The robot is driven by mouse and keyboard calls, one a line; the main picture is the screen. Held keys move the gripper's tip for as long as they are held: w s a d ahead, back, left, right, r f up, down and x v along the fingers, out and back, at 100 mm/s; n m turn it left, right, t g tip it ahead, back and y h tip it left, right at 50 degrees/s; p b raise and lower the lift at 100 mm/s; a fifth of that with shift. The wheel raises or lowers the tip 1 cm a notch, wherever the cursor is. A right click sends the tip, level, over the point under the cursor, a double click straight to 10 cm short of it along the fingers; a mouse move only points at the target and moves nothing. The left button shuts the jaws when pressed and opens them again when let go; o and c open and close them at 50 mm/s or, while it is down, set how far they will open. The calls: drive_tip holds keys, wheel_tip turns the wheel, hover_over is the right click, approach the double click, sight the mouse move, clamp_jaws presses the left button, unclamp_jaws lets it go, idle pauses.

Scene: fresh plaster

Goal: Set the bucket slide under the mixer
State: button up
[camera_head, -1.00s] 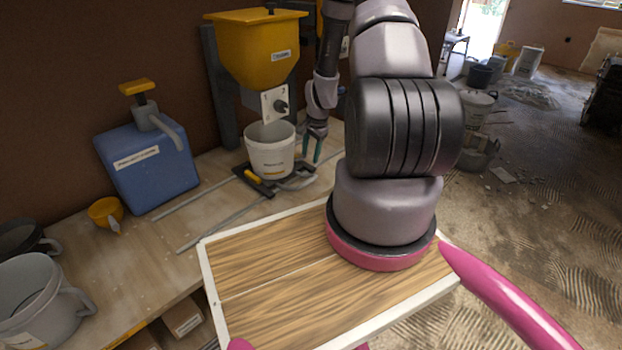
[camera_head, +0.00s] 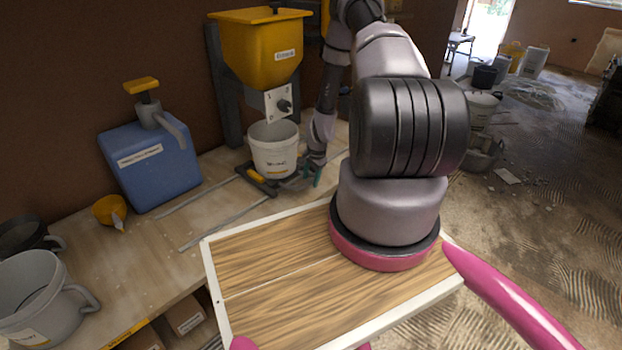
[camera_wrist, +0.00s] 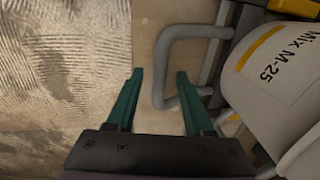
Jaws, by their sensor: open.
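The yellow hopper of the mixer (camera_head: 262,50) stands at the back of the bench, with a white dial plate below it. A white bucket (camera_head: 273,152) sits upright on the dark bucket slide (camera_head: 258,184), below the hopper's outlet. The bucket's "Mix M-25" label shows in the wrist view (camera_wrist: 278,62). A grey U-shaped handle (camera_wrist: 163,62) sticks out from the slide. My gripper (camera_head: 312,178) is open at the handle, right of the bucket. In the wrist view, the handle's outer bar appears between my green fingertips (camera_wrist: 158,74); I cannot tell the depth.
Metal rails (camera_head: 225,222) lie on the bench in front of the slide. A wood-topped board (camera_head: 275,275) is in the foreground. Floor lies beyond the bench edge at right.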

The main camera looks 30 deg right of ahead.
clamp_jaws()
idle(1.4)
